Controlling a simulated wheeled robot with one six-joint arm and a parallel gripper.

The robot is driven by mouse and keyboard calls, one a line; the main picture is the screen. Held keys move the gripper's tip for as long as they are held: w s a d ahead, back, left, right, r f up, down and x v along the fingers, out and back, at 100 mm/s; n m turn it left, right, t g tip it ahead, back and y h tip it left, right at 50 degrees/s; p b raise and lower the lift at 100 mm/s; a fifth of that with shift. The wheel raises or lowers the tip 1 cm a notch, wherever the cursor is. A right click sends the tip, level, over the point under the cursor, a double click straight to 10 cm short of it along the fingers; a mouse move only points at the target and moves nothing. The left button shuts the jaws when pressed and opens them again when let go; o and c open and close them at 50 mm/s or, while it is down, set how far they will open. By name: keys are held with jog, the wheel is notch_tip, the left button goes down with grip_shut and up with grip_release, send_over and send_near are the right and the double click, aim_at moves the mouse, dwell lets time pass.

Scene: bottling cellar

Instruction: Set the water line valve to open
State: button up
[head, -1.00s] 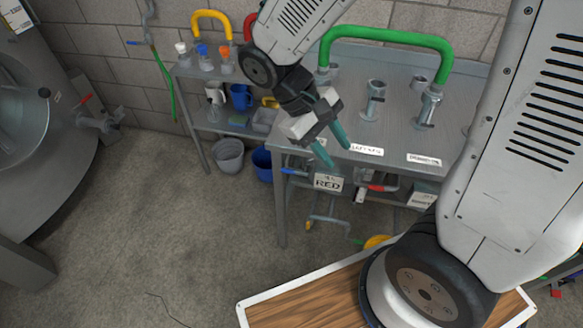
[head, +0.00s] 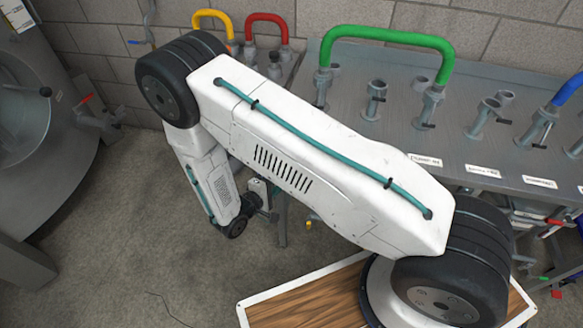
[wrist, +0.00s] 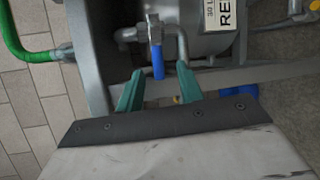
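A valve lever with a blue handle (wrist: 157,62) shows in the wrist view, on a grey pipe fitting (wrist: 153,30) beside a metal vessel labelled RED (wrist: 215,22). No label naming the water line is readable, so I cannot tell whether this is its valve. My gripper (wrist: 159,80) is open, its two teal fingers apart. The handle's end appears between the fingertips, with no clear contact. Another valve with a blue lever (head: 136,42) is on the back wall at the left.
A metal bench (head: 460,150) carries several pipe stubs and a green bent pipe (head: 385,36). A steel tank (head: 25,110) with a red-handled valve (head: 86,99) stands at the left. A green hose (wrist: 15,45) shows in the wrist view.

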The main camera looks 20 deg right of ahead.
jog(key=w+d+f+m, duration=0.1)
jog(key=w+d, duration=0.3)
jog(key=d, duration=0.2)
jog(key=shift+w+f+t, duration=0.15)
jog(key=shift+w+t, duration=0.15)
jog(key=shift+w, duration=0.05)
jog(key=shift+d, duration=0.1)
grip_shut()
